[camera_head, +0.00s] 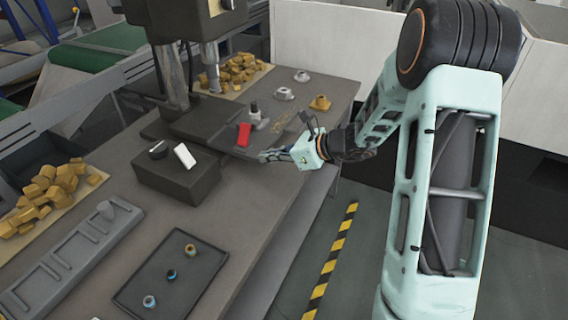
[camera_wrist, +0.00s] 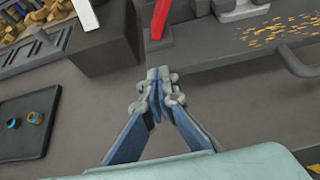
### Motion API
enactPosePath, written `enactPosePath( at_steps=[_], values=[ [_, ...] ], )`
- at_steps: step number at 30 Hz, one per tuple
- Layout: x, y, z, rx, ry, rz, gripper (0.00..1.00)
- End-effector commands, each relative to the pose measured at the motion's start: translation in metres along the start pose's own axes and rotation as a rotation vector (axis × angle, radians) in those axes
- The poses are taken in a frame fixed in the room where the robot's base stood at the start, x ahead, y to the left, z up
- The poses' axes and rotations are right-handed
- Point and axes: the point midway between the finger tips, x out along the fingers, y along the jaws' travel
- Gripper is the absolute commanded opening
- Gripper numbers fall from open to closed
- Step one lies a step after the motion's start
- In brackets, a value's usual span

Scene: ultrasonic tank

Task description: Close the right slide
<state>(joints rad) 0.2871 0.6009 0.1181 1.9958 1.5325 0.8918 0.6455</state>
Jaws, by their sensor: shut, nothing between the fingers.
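The right slide seems to be the dark flat plate (camera_head: 283,117) on the right side of the machine base, with golden chips on it. It also shows in the wrist view as a dark plate (camera_wrist: 222,55), with a curved handle (camera_wrist: 297,64) at its right. A red upright piece (camera_head: 244,134) stands by the plate's left part and shows at the top of the wrist view (camera_wrist: 158,18). My gripper (camera_head: 264,156) is shut and empty at the plate's near edge; its fingertips (camera_wrist: 158,78) are together, left of the handle. Whether they touch the plate, I cannot tell.
A dark box (camera_head: 178,180) with a white and a black control stands left of my gripper. A black tray (camera_head: 170,277) with small fittings lies at the front. A grey rack (camera_head: 65,262) and piles of golden blocks (camera_head: 45,198) lie left. The bench between is clear.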

Motion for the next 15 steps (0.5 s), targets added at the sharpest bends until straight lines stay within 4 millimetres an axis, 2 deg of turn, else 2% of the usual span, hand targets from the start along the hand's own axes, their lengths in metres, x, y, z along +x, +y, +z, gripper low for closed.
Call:
enactPosePath(
  at_steps=[1, 6, 15],
  values=[
    [0.014, 0.002, 0.005, -0.005, -0.001, 0.005, 0.00],
    [0.051, 0.002, 0.026, -0.003, -0.001, 0.004, 0.00],
    [0.102, 0.002, 0.056, 0.000, 0.001, 0.004, 0.00]
  ],
)
